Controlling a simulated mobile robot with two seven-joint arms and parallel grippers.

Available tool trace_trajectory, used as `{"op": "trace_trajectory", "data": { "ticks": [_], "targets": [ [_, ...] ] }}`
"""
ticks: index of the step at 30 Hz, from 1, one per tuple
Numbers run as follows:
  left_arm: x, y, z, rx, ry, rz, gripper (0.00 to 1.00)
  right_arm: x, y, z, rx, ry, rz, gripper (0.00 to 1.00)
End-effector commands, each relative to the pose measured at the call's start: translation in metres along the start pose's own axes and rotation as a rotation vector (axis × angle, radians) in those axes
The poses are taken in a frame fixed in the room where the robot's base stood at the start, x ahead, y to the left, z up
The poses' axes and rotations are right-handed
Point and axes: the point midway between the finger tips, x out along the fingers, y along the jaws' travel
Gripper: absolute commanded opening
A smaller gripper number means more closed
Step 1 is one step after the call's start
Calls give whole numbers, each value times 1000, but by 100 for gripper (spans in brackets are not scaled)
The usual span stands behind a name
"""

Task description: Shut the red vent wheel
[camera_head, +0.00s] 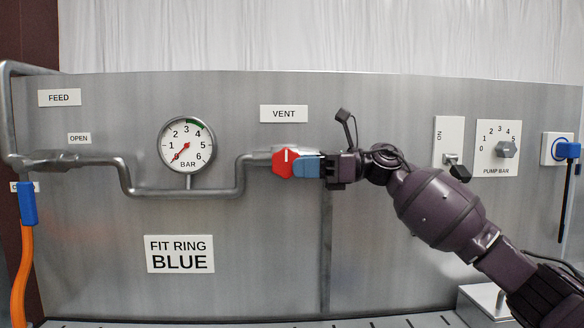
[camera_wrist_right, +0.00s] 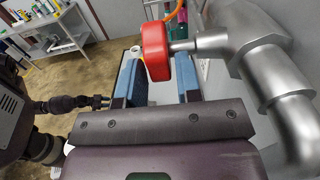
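The red vent wheel (camera_head: 281,163) sits at the right end of the grey pipe, below the VENT label (camera_head: 284,114). A short white mark on it stands upright. My right gripper (camera_head: 304,167) reaches it from the right, with blue fingertips overlapping the wheel's right side. In the right wrist view the wheel (camera_wrist_right: 155,52) shows edge-on at the far end of the gap between the blue fingers of my right gripper (camera_wrist_right: 160,78). The fingers are wide apart, so it is open. Whether a finger touches the wheel is unclear.
The grey pipe (camera_head: 240,180) runs left below a pressure gauge (camera_head: 187,145), whose needle points to the low end. A switch (camera_head: 449,145), pump knob (camera_head: 507,149) and blue plug (camera_head: 567,150) are at the right. A blue-ended orange hose (camera_head: 25,240) hangs at the left.

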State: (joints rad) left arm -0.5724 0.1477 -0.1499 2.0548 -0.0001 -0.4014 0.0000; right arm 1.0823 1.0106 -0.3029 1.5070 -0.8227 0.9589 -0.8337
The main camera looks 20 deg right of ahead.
Motion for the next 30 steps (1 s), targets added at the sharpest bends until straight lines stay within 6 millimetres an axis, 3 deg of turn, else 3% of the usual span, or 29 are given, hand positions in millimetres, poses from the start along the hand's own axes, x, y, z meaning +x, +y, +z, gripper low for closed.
{"op": "trace_trajectory", "data": {
  "ticks": [6,13,18,30],
  "targets": [
    [1,1,-2,-1,4,1,43,-42,-1,-2,1,1,-3,32],
    [5,2,-8,0,16,4,43,-74,-1,-1,1,0,-2,32],
    [6,2,-8,1,17,5,43,-83,0,0,0,-1,-1,32],
    [3,2,-2,0,6,3,43,-84,0,1,-1,-1,0,32]
  ]
}}
